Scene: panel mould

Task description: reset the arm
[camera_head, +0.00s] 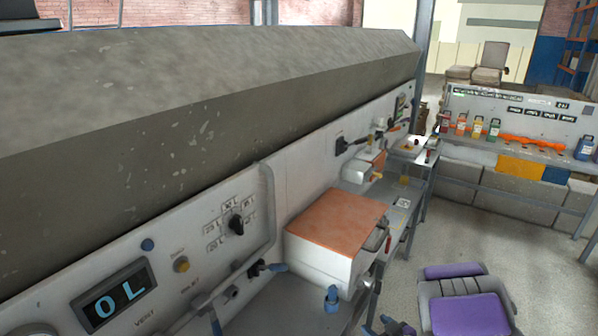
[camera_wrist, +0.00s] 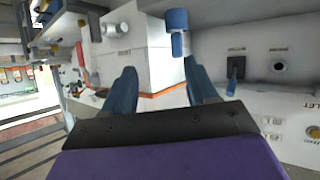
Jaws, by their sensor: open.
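My gripper (camera_wrist: 161,88) shows in the wrist view as two blue-grey fingers spread apart. It is open, with nothing between the fingertips. Beyond them is a white box (camera_wrist: 153,55) with an orange edge; the wrist picture appears upside down. In the head view my purple arm (camera_head: 468,312) is at the bottom right, in front of the bench. The fingers are hard to make out there, near the bottom edge. Whether they touch anything cannot be told.
The white box's orange lid (camera_head: 338,218) sits on the bench beside the control panel (camera_head: 190,235), which has a dial and a display reading "OL". A blue handle (camera_head: 332,298) stands near the box. Coloured bottles line a far console (camera_head: 520,105). Open floor lies right of the bench.

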